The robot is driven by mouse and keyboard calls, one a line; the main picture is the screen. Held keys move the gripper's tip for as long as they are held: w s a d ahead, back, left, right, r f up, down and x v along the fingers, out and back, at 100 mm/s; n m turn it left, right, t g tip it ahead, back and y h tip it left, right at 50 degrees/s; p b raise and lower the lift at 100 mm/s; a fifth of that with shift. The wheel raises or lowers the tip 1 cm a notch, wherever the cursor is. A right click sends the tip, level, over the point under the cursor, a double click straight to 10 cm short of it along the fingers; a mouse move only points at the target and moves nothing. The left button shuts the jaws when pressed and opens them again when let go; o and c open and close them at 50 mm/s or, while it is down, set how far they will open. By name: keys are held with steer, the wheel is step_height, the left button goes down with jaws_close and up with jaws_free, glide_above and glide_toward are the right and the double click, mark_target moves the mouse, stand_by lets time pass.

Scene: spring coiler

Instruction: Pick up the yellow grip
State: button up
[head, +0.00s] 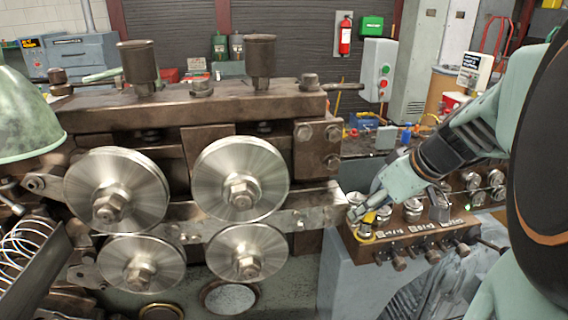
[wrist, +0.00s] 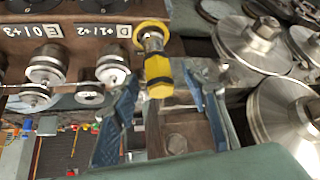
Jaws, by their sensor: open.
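The yellow grip (wrist: 158,73) shows in the wrist view as a yellow handle with dark marks, beside a metal post with a yellow ring (wrist: 150,27). In the head view the yellow grip (head: 369,217) is a small yellow patch at the left end of the brown tooling block, partly hidden by my gripper. My gripper (wrist: 162,82) is open, with one blue finger on each side of the grip in the wrist view. I cannot tell whether a finger touches it. In the head view my gripper (head: 360,208) is at the block's left end.
The brown block (head: 395,242) carries several metal rollers and white labels. The coiler's large steel rollers (head: 240,180) stand just left of my gripper. A spring coil (head: 28,245) lies at the far left. A grey control box (head: 378,70) is behind.

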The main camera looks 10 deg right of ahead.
steer(key=shift+w+f, duration=0.1)
jaws_close()
stand_by(0.4)
